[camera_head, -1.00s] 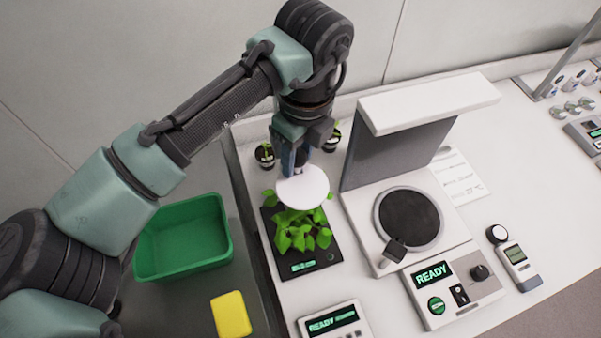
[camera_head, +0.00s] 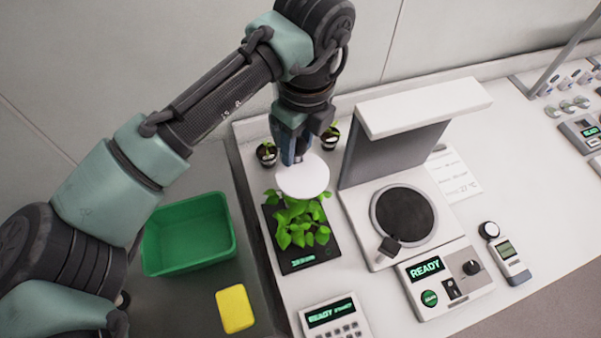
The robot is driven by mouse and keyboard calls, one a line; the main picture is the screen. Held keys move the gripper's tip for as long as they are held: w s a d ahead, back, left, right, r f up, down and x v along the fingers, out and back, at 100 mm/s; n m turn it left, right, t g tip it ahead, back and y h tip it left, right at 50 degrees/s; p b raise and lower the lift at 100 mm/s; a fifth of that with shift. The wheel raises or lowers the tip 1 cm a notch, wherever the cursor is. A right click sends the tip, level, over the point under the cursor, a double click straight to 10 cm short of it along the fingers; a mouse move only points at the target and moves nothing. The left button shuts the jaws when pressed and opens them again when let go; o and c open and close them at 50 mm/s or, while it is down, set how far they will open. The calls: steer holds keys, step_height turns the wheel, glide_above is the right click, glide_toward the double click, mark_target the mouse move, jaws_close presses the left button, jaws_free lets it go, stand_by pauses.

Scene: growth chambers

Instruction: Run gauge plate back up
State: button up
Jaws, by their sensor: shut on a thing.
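The white round gauge plate (camera_head: 304,179) is above a leafy green plant (camera_head: 302,226). The plant is on a black scale (camera_head: 291,262) with a lit display at its front edge. My gripper (camera_head: 294,158) points down and is shut at the back edge of the plate. The plate hides the back of the plant and part of the scale. I cannot tell whether the plate touches the top leaves.
Two small potted seedlings (camera_head: 267,154) stand behind the plate. A white instrument (camera_head: 362,228) with an overhanging hood and a round dark pad is close on the right. A green bin (camera_head: 188,236) and yellow sponge (camera_head: 235,309) lie left.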

mark_target(302, 144)
steer(key=shift+r+p, duration=0.85)
steer(key=shift+r, duration=0.4)
steer(key=o, duration=1.2)
steer(key=shift+f, duration=0.1)
steer(key=shift+s+d+r+p, duration=0.15)
steer(key=shift+r+p, duration=1.55)
steer(key=shift+r, duration=0.3)
steer(key=shift+s+d+r+p, duration=0.15)
steer(key=shift+r+p, duration=1.55)
steer(key=shift+r, duration=0.3)
